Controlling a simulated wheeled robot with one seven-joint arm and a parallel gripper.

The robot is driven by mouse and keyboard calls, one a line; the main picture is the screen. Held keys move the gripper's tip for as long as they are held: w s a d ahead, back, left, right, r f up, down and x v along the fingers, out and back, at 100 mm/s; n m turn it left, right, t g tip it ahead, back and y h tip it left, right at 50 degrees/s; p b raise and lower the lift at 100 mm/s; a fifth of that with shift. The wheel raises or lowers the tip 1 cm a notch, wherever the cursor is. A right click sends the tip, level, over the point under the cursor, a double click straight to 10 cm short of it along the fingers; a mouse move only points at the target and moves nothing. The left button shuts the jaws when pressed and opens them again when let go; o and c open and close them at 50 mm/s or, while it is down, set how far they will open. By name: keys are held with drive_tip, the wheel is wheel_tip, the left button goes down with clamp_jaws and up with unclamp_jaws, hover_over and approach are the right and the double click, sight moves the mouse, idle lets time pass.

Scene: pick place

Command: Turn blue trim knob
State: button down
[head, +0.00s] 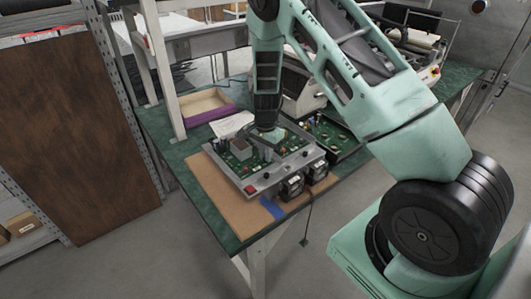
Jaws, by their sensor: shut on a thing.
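A green circuit board (237,159) sits in a grey metal frame (262,183) with a red switch at its front left corner. My gripper (268,137) points down at the back right part of this board, with its fingertips low among the parts. It is shut on a small part there, which the fingers hide. The blue trim knob cannot be made out at this size; my gripper covers that spot.
Black transformers (292,187) stand at the frame's front edge. A second green board (333,133) lies to the right. A shallow purple-edged tray (207,106) and a white sheet (231,124) lie behind. Brown mat (213,183) is bare at front left, with blue tape (271,208).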

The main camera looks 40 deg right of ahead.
drive_tip(key=c, duration=1.4)
unclamp_jaws()
wheel_tip(320, 180, up, 18)
drive_tip(key=b, duration=0.2)
drive_tip(key=shift+f, duration=0.25)
drive_tip(key=s+a+r+n+y, duration=0.1)
drive_tip(key=s+a+r+n, duration=0.1)
drive_tip(key=s+a+n, duration=0.7)
drive_tip(key=s+a+r+n+y, duration=0.1)
drive_tip(key=s+a+n, duration=0.35)
drive_tip(key=a, duration=0.75)
drive_tip(key=s+a+n, duration=0.2)
drive_tip(key=s+n, duration=0.2)
drive_tip(key=s, duration=0.5)
drive_tip(key=s+a+n+h, duration=0.1)
drive_tip(key=s+a+n, duration=0.2)
drive_tip(key=s, duration=0.6)
drive_tip(key=shift+a+r+n, duration=0.15)
drive_tip(key=shift+r+n, duration=0.1)
drive_tip(key=shift+n, duration=0.8)
